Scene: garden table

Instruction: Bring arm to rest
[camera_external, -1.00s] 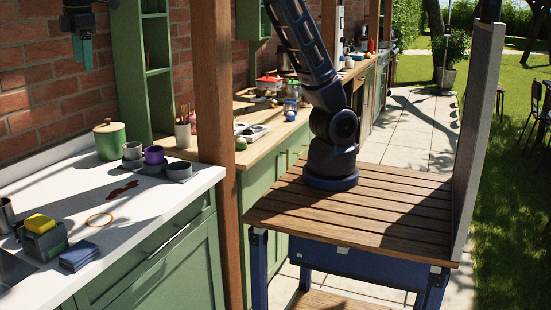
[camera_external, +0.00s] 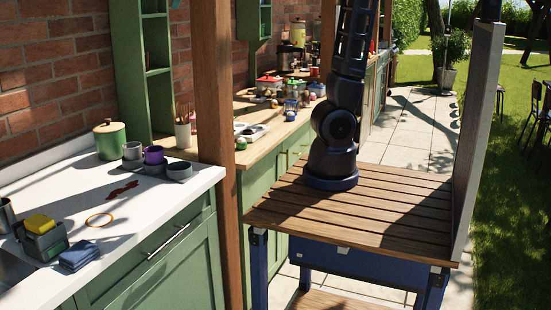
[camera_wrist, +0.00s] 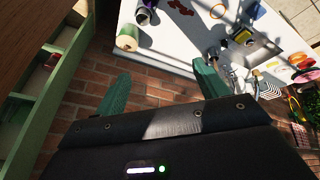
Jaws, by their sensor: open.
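My arm (camera_external: 341,110) rises nearly upright from its round base on the slatted wooden table (camera_external: 400,205). Its upper end runs out of the top of the outside view, so my gripper is hidden there. In the wrist view my gripper (camera_wrist: 160,72) shows two teal fingers spread wide apart with nothing between them. Beyond them lie the brick wall (camera_wrist: 85,85) and the white counter (camera_wrist: 180,45), both well away from the fingers.
The white counter holds a green canister (camera_external: 110,138), several cups, an orange ring (camera_external: 99,220), a grey holder with a yellow sponge (camera_external: 40,223) and blue cloths (camera_external: 78,256). A wooden post (camera_external: 214,120) and a grey panel (camera_external: 477,130) flank my table. The tabletop is otherwise bare.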

